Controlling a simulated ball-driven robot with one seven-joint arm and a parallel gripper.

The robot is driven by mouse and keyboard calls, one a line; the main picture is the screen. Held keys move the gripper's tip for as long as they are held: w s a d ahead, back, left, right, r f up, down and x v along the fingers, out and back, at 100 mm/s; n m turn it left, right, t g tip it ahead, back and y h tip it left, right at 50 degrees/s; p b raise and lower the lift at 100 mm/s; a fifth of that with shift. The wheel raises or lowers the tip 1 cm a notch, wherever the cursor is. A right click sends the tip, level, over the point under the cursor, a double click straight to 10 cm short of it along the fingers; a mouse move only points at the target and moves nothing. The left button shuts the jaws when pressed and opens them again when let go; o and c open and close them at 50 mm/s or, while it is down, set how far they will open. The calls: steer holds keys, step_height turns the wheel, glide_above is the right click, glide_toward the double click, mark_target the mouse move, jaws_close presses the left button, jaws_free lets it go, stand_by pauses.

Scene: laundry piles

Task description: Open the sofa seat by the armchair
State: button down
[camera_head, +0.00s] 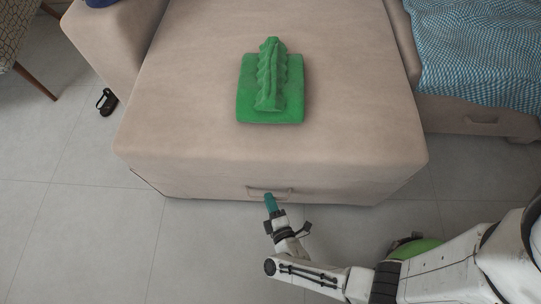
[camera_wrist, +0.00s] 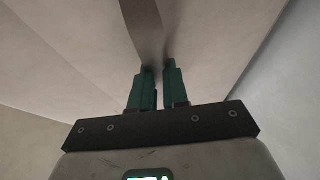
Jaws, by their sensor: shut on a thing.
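The beige sofa seat (camera_head: 200,100) fills the middle of the head view, with its closed-looking front face toward me. A strap-like handle (camera_head: 283,190) sits low on that front face. My gripper (camera_head: 271,203) has teal fingers and is at the left part of the handle. In the wrist view, my gripper (camera_wrist: 155,72) is shut on a brown strip, the handle (camera_wrist: 142,25), which runs up from between the fingertips. The exact grip on the handle is partly hidden by the fingers.
A folded green cloth (camera_head: 270,90) lies on the seat. A blue checked cloth (camera_head: 480,50) covers the neighbouring seat at right, which has its own handle (camera_head: 482,121). A patterned armchair (camera_head: 14,35) and a dark shoe (camera_head: 106,101) are at left. Grey floor (camera_head: 80,240) is clear at lower left.

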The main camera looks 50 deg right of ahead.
steer(key=shift+s+a, duration=0.1)
steer(key=c, duration=1.1)
jaws_free()
steer(key=shift+c, duration=0.2)
steer(key=p+v, duration=0.1)
steer(key=v, duration=0.9)
steer(key=shift+s+a+p, duration=0.2)
steer(key=shift+s+p, duration=0.1)
steer(key=shift+p, duration=0.05)
steer(key=shift+r, duration=0.1)
